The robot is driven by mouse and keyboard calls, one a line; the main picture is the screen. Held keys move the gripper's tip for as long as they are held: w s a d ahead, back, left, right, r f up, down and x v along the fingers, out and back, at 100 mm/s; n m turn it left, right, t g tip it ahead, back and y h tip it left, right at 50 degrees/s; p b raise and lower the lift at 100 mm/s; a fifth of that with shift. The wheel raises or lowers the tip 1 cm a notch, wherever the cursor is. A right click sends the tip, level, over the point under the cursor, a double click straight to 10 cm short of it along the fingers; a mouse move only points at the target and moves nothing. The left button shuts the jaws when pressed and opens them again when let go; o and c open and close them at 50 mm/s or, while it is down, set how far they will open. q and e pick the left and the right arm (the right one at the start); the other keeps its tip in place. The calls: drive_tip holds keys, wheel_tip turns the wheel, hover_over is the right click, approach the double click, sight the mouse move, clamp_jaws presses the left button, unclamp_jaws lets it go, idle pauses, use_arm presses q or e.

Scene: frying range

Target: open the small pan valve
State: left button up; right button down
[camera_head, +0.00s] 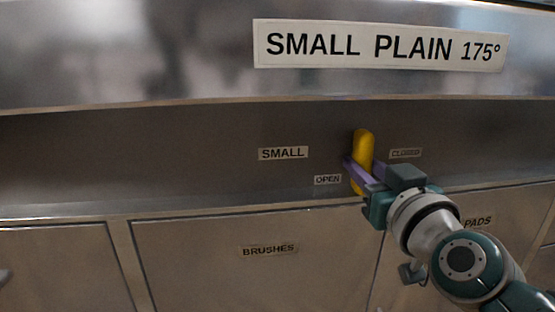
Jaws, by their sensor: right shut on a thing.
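The small pan valve has a yellow handle (363,146) on the grey panel, standing almost upright. A "SMALL" label (283,153) is to its left, an "OPEN" label (327,180) at its lower left and a "CLOSED" label (405,153) at its right. My right gripper (361,174) comes in from the lower right, its purple fingers shut on the lower part of the handle. The fingers hide part of the handle there. My left gripper is not in view.
A metal ledge with a "SMALL PLAIN 175°" sign (380,46) juts out above the valve. Below are closed fronts labelled "BRUSHES" (268,250) and "PADS" (478,222).

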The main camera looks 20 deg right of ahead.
drive_tip(key=shift+m, duration=0.5)
drive_tip(key=c, duration=0.7)
unclamp_jaws()
drive_tip(key=shift+s+a+r, duration=0.1)
drive_tip(key=shift+s, duration=0.2)
drive_tip(key=p+v, duration=0.3)
drive_tip(key=v, duration=0.6)
drive_tip(key=shift+s, duration=0.2)
